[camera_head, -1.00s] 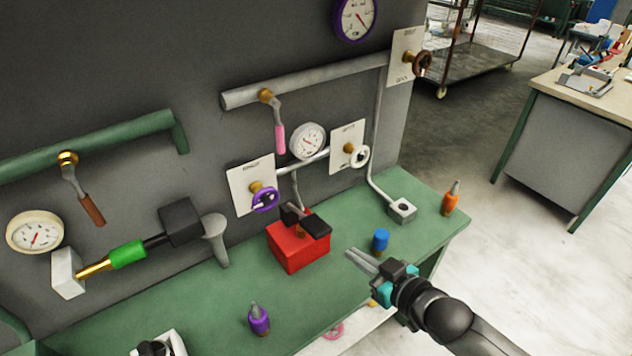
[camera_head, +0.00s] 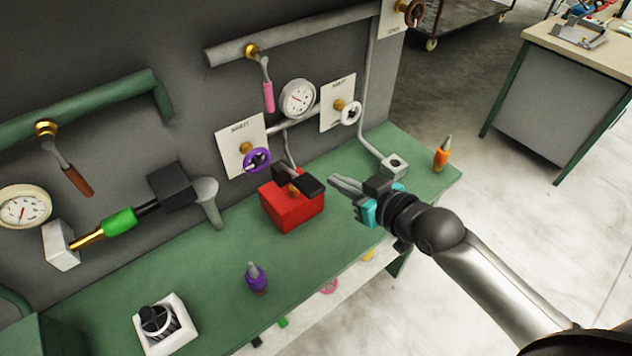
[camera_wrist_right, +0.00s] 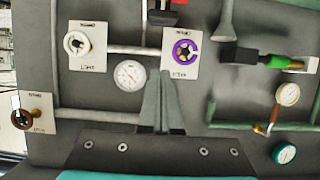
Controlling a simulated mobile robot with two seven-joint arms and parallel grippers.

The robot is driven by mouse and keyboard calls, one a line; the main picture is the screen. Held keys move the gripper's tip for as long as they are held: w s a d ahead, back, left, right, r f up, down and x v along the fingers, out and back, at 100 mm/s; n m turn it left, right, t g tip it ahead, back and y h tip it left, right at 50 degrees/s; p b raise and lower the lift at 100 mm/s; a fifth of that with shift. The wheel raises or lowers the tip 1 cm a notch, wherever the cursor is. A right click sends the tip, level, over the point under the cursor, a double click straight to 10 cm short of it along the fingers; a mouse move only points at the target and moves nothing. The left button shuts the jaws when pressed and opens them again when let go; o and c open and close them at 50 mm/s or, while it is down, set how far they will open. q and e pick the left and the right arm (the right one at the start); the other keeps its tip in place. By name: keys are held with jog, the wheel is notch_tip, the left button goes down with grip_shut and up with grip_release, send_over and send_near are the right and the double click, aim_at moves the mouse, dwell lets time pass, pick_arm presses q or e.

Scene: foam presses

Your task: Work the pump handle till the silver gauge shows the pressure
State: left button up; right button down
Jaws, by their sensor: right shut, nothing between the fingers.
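The pump is a red block (camera_head: 291,210) on the green bench, with a black handle (camera_head: 312,187) on top. It shows partly at the top edge of the right wrist view (camera_wrist_right: 168,3). My left gripper is not in view.
A purple valve wheel (camera_head: 257,160) and a white one (camera_head: 351,113) are on the wall. A purple bottle (camera_head: 256,277) and an orange bottle (camera_head: 442,154) stand on the bench (camera_head: 220,262). A white-framed black knob (camera_head: 165,322) is at the front left. The bench between is mostly clear.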

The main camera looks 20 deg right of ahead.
send_over(316, 190)
jog(key=f, duration=0.1)
jog(key=w+f, duration=0.1)
jog(key=f, duration=0.1)
jog(key=shift+a+f, duration=0.1)
jog(key=f, duration=0.2)
jog(key=shift+s+f, duration=0.3)
jog(key=shift+f, duration=0.05)
jog(key=shift+s+f, duration=0.1)
jog(key=shift+f, duration=0.55)
